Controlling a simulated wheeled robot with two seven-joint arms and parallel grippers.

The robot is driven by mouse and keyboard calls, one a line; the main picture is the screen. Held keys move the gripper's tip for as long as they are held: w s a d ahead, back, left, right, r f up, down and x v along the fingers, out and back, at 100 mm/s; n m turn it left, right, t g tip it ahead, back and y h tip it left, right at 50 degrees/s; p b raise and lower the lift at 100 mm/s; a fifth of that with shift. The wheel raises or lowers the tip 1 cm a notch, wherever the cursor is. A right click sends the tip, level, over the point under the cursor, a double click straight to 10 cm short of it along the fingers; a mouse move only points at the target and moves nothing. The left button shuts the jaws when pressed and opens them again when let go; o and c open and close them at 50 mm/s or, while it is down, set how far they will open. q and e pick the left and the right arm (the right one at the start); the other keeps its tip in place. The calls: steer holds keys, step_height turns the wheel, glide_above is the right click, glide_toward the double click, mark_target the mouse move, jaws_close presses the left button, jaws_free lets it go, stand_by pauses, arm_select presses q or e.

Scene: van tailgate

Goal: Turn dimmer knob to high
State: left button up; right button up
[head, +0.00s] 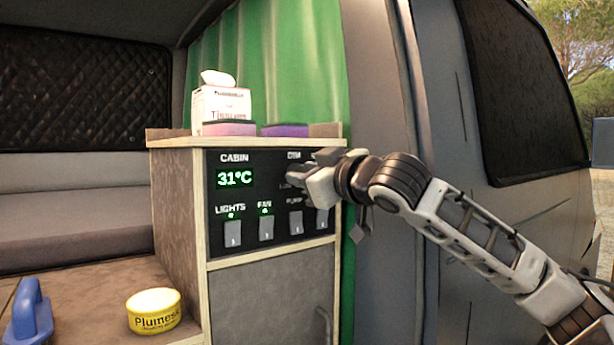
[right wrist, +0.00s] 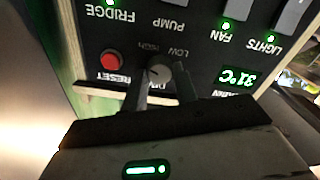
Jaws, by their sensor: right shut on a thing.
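The control panel (head: 270,200) is on the front of the cabinet. The dimmer knob (right wrist: 158,71) is a small grey round knob with LOW and HIGH labels beside it; the right wrist view shows the panel upside down. My right gripper (right wrist: 160,88) is shut on the knob, one finger on each side. In the head view my right gripper (head: 297,178) covers the knob and part of the DIM label. A mark shows on the knob, but its exact setting is hard to read. My left gripper is not in view.
A red reset button (right wrist: 110,60) sits close beside the knob. Rocker switches for lights (head: 232,233) and fan (head: 266,228) have green lamps lit. The display (head: 235,178) reads 31°C. A tissue box (head: 222,106) stands on the cabinet; a yellow tin (head: 154,311) is at lower left.

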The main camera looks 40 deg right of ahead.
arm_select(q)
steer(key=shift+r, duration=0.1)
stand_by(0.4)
arm_select(e)
steer(key=o, duration=1)
steer(key=shift+c, duration=0.2)
arm_select(q)
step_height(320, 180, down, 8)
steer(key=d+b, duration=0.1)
steer(key=b, duration=1.1)
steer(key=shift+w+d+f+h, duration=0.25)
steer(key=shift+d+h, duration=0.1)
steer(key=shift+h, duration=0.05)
arm_select(e)
steer(key=s+a, duration=0.1)
steer(key=s, duration=1.5)
steer(key=shift+a, duration=0.4)
steer(key=shift+w, duration=0.1)
